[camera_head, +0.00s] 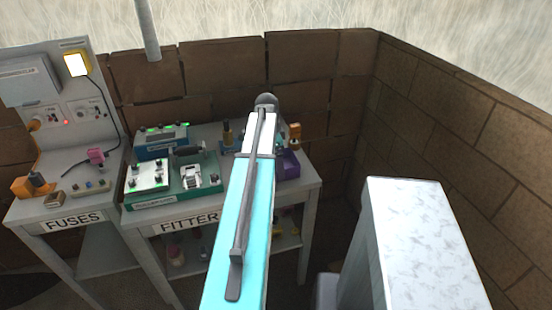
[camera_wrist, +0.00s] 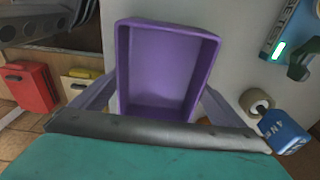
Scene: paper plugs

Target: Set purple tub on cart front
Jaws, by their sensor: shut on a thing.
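The purple tub (camera_wrist: 165,65) is an open, empty rectangular box, seen from above in the wrist view. My gripper (camera_wrist: 158,104) is shut on it, with a grey finger along each side of its near end. In the head view the tub (camera_head: 289,166) shows at the right end of the FITTER bench, partly hidden behind my pale blue arm. I cannot tell whether it touches the bench top. My gripper's fingers are hidden in the head view. No cart can be clearly made out.
The FITTER bench (camera_head: 165,222) holds a green device (camera_head: 205,180) and a blue one (camera_head: 160,143). The FUSES bench (camera_head: 40,229) stands to the left. A brick wall (camera_head: 320,75) runs behind. In the wrist view a blue can (camera_wrist: 284,131) and a red object (camera_wrist: 30,90) lie near the tub.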

